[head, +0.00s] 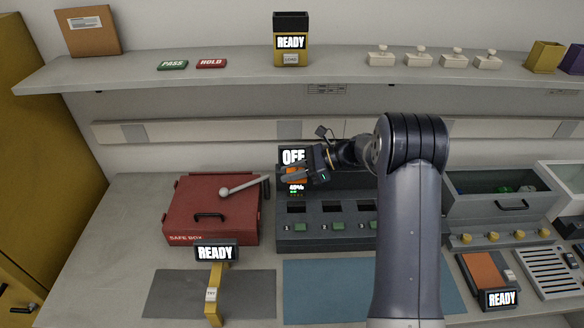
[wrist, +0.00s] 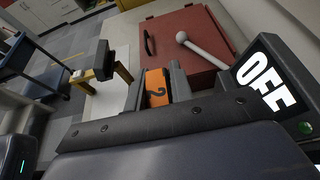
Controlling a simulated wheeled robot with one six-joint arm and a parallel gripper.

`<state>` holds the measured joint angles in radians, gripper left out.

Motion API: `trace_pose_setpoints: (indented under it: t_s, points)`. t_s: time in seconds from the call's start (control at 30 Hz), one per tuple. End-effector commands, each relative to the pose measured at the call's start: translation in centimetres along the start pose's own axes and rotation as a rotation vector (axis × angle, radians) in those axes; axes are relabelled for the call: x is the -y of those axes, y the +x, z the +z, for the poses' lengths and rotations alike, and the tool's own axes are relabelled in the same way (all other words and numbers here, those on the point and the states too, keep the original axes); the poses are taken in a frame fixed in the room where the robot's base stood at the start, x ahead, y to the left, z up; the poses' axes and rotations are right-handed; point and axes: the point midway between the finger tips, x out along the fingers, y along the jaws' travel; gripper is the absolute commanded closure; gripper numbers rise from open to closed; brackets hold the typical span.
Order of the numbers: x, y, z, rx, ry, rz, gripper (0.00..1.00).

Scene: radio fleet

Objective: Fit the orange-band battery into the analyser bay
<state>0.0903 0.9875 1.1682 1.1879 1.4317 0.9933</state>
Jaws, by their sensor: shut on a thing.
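The orange battery (wrist: 155,88), marked with a 2, sits between the two fingers of my gripper (wrist: 157,92) in the wrist view. My gripper (head: 300,176) is shut on it. A dark grey bench unit (head: 320,240) with several slots and green tabs lies below. Its right side is hidden by my arm. I cannot tell which opening is the analyser bay, or whether the battery touches the unit.
A red safe box (head: 210,232) stands to the left, with a pale-knobbed lever (head: 245,184) reaching over it. A yellow stand (head: 214,300) bears a READY screen in front. An orange-faced device (head: 484,272) lies at right. The blue mat (head: 325,300) looks clear.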

Motion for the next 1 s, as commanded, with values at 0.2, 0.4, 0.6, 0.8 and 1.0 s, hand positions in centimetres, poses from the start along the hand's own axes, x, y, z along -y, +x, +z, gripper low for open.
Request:
trace_pose_setpoints:
  t_s: [0.2,0.4,0.6,0.8,1.0]
  points:
    - [0.0,0.0,0.0,0.001,0.000,-0.001,1.00]
    - [0.0,0.0,-0.3,-0.002,0.001,-0.001,1.00]
    - [0.0,0.5,-1.4,-0.002,0.003,-0.001,1.00]
    - [0.0,1.2,-3.2,-0.002,0.003,-0.001,1.00]
    - [0.0,1.9,-4.8,-0.002,0.001,-0.002,1.00]
